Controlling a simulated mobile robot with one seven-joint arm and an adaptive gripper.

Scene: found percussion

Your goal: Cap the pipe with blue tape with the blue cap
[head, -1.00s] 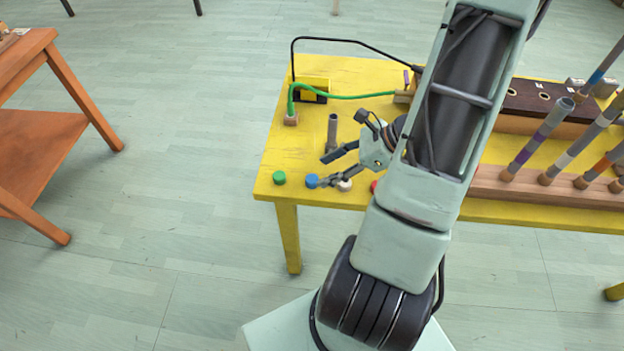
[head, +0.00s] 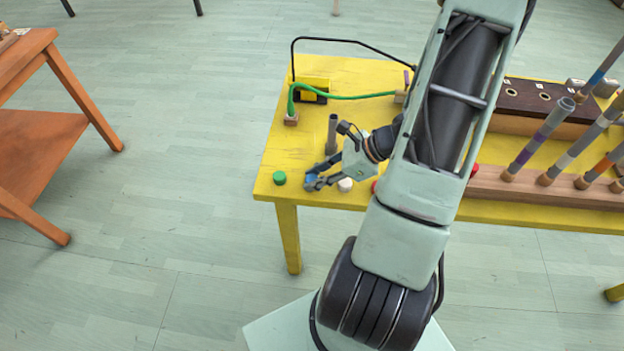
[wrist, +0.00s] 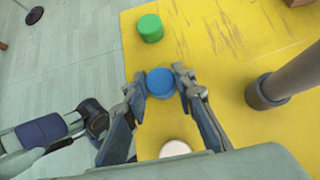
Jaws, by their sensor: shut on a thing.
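The blue cap (head: 311,178) stands near the front left corner of the yellow table. My gripper (head: 313,181) is shut on it, with a finger on each side. In the wrist view the blue cap (wrist: 160,82) shows between the two fingertips of my gripper (wrist: 161,83), and it appears to be at the table top. A slanted pipe with a dark blue band (head: 597,76) stands at the far right of the head view.
A green cap (head: 280,178) is left of the blue cap, and a white cap (head: 345,185) is just right. A short grey pipe (head: 332,128) stands behind my gripper. Several slanted pipes stand in a wooden rack (head: 525,192) at right. A green cable (head: 350,96) runs at the back.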

